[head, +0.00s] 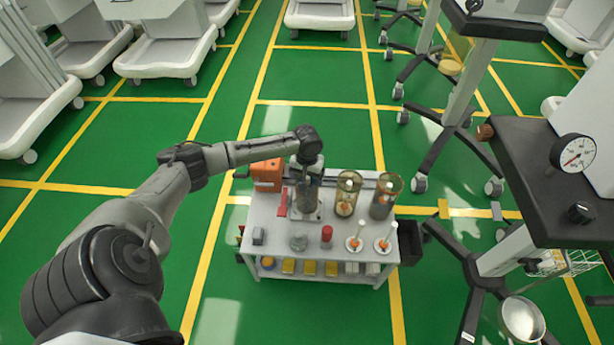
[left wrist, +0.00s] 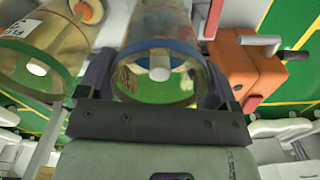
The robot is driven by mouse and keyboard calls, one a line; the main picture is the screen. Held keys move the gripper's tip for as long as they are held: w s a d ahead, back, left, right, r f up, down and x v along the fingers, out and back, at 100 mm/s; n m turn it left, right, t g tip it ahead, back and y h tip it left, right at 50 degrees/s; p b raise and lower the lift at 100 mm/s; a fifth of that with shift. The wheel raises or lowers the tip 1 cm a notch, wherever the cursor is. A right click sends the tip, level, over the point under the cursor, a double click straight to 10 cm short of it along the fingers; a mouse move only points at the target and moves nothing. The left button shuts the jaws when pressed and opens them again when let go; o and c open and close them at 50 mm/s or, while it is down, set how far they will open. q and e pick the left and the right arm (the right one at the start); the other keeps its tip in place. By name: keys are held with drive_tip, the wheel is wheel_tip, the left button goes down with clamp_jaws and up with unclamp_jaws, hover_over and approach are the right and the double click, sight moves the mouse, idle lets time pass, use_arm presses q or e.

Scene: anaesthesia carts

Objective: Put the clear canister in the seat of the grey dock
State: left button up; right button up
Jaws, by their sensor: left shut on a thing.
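My left gripper (head: 306,168) reaches down over the back of a small white table and is shut on the clear canister (head: 304,194). In the left wrist view the canister (left wrist: 158,75), with a blue band around its rim, sits between the two dark fingers of the gripper (left wrist: 155,85). In the head view the canister is upright over the grey dock (head: 300,214), beside a red upright part (head: 283,204). The gripper and canister hide the dock's seat, and I cannot tell whether the canister's bottom touches it. My right gripper is not in view.
An orange box (head: 267,173) stands left of the canister, close to my gripper. Two amber-tinted canisters (head: 347,192) (head: 385,193) stand to the right.

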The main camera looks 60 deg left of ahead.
use_arm(q)
drive_tip(key=o, duration=1.2)
drive_tip(key=shift+f, duration=0.1)
wheel_tip(320, 180, up, 12)
drive_tip(key=p, duration=0.6)
drive_tip(key=s+d+f+m, duration=0.3)
drive_tip(key=s+d+f, duration=0.1)
drive_tip(key=d, duration=0.4)
drive_tip(key=s+d+f+m+t+h, duration=0.1)
drive_tip(key=s+d+f+m, duration=0.2)
drive_tip(key=d, duration=0.5)
drive_tip(key=s+d+f+m, duration=0.2)
drive_tip(key=s+d+f, duration=0.2)
drive_tip(key=d, duration=0.4)
drive_tip(key=s+d+r+m+t, duration=0.1)
drive_tip(key=s+d+r, duration=0.1)
drive_tip(key=s, duration=0.2)
drive_tip(key=s+d+r, duration=0.2)
drive_tip(key=s, duration=0.2)
drive_tip(key=s+d+r+m+t, duration=0.1)
drive_tip(key=s+d+r, duration=0.1)
drive_tip(key=s+d, duration=0.1)
drive_tip(key=shift+s+m+t+y, duration=0.3)
drive_tip(key=shift+s+y, duration=0.1)
drive_tip(key=shift+s, duration=0.45)
